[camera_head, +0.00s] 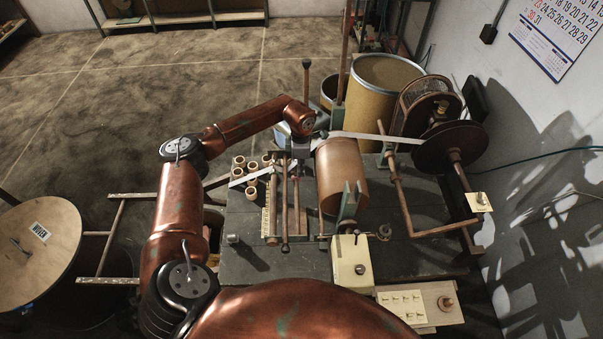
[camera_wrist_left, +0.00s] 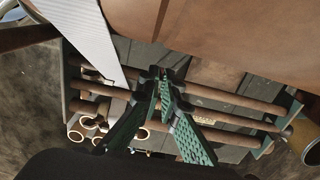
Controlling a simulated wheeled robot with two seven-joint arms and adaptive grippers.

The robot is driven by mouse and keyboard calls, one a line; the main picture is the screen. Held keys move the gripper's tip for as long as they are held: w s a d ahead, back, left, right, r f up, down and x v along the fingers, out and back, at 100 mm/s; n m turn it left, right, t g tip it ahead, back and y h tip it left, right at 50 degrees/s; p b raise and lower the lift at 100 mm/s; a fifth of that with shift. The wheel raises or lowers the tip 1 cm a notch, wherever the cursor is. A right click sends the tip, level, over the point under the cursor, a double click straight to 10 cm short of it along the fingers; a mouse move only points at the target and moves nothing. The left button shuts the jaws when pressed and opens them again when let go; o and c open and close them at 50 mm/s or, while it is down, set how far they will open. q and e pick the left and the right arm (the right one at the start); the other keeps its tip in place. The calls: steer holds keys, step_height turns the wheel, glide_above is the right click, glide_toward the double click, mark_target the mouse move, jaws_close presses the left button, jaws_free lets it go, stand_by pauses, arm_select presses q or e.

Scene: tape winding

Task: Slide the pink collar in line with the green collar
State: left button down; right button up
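My left gripper (camera_head: 297,153) reaches down over the thin rods (camera_head: 285,205) beside the brown roller (camera_head: 341,172). In the left wrist view, its two green fingers (camera_wrist_left: 160,88) point at the rods (camera_wrist_left: 235,98), with their tips close together at the rods. I cannot tell whether they are shut or what lies between them. My right gripper is not in view.
A white strip (camera_head: 365,136) runs past the gripper and roller towards the dark disc (camera_head: 449,147). Several pale rings (camera_head: 251,179) lie left of the rods. A yellow scale (camera_head: 266,205) lies beside the rods. The bench (camera_head: 245,262) is mostly clear at its front left.

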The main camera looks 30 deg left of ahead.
arm_select(q)
steer(key=shift+w+a+f+b, duration=0.2)
steer(key=shift+w+a+b, duration=0.7)
steer(key=shift+w+a, duration=0.1)
steer(key=c, duration=2.1)
jaws_free()
steer(key=shift+r, duration=0.1)
steer(key=shift+d, duration=0.1)
steer(key=shift+w+d, duration=0.1)
step_height(320, 180, up, 12)
steer(key=shift+r, duration=0.1)
